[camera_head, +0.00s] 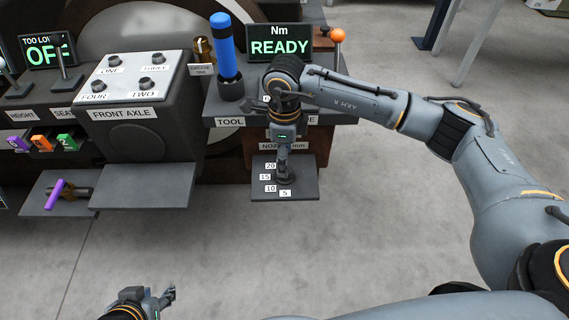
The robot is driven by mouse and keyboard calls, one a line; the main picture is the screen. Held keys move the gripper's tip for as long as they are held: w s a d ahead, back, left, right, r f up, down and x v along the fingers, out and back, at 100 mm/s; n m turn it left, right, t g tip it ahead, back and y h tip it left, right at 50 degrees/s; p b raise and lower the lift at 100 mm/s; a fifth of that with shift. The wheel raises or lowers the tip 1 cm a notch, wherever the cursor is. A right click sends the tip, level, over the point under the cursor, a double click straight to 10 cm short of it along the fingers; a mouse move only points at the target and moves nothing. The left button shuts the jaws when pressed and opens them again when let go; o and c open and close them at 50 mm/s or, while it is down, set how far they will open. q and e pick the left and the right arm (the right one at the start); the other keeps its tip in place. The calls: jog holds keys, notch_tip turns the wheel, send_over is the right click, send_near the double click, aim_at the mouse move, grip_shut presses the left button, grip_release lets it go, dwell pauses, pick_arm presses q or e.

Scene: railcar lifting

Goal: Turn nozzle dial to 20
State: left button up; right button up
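The nozzle dial (286,180) is a small dark knob on a grey shelf (308,188), below a partly hidden sign ending in "mm" (298,145). White labels 20 (270,166), 15 (265,177), 10 (270,188) and 5 (285,194) stand around its left and front. I cannot read where the dial points. My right gripper (284,172) points down at the dial and covers part of it. Its fingers look close together, but I cannot tell their grip. My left gripper (170,294) is low at the bottom left, away from the panel; its opening is unclear.
A blue-handled tool (223,48) stands upright left of the READY display (279,45). An orange-knobbed lever (338,36) is right of it. The FRONT AXLE box (135,95) and a purple handle (55,194) are left. The floor in front is clear.

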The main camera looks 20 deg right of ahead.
notch_tip(320, 180, up, 8)
dwell(0.6)
